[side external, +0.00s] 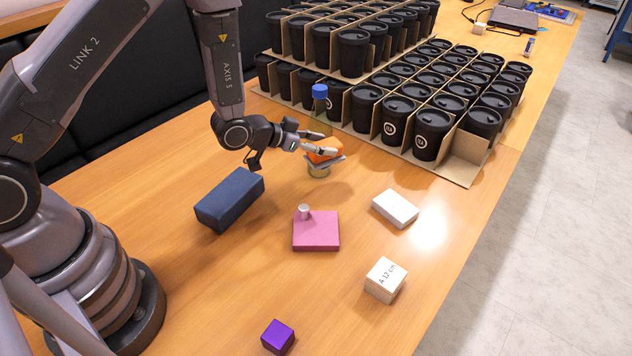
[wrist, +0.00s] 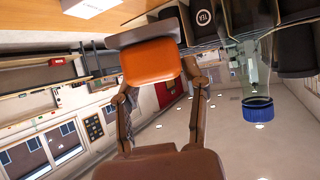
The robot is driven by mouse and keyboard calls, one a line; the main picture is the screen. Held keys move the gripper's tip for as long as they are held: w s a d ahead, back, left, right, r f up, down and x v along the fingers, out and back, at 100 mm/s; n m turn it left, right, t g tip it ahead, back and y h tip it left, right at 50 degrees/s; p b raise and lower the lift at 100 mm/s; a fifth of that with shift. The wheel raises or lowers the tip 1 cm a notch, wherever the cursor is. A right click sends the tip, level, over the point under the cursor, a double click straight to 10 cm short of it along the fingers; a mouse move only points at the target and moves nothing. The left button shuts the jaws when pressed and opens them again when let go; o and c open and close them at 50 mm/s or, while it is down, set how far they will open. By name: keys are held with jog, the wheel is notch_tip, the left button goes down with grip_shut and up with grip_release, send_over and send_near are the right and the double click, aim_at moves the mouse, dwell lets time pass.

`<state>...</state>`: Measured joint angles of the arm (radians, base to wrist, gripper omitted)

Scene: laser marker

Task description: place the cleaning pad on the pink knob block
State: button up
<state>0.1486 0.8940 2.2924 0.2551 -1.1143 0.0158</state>
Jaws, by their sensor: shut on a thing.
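The cleaning pad (side external: 325,153), orange with a grey layer, is in my gripper (side external: 318,146), held in the air above the table. In the wrist view the pad (wrist: 150,63) sits between the two fingers of my gripper (wrist: 160,88), which are shut on its sides. It looks tilted in the side view. The pink knob block (side external: 318,234) lies flat on the table, nearer the camera and below my gripper in the picture. The pad is well apart from the block, and the block's top is bare around the knob.
A clear bottle with a blue cap (side external: 320,91) stands right behind my gripper. Cardboard trays of black cups (side external: 432,133) fill the back. A dark blue box (side external: 230,200), a white box (side external: 395,208), a labelled white cube (side external: 385,280) and a purple cube (side external: 278,337) surround the block.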

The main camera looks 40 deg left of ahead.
aim_at(323, 234)
jog(key=s+d+f+m+g+h, duration=0.1)
jog(key=s+d+f, duration=0.1)
jog(key=s, duration=0.1)
jog(key=s+d+f+m+g+h, duration=0.1)
jog(key=s+d+f+m, duration=0.1)
jog(key=d, duration=0.1)
jog(key=s+d+f+m+h, duration=0.1)
jog(key=s+d+h, duration=0.1)
jog(key=s, duration=0.1)
jog(key=shift+s+d+f+g, duration=0.25)
jog(key=shift+s+f+g, duration=0.05)
jog(key=shift+f+g, duration=0.1)
jog(key=shift+f, duration=2.15)
jog(key=shift+f, duration=0.2)
jog(key=o, duration=1.1)
jog(key=shift+o, duration=0.2)
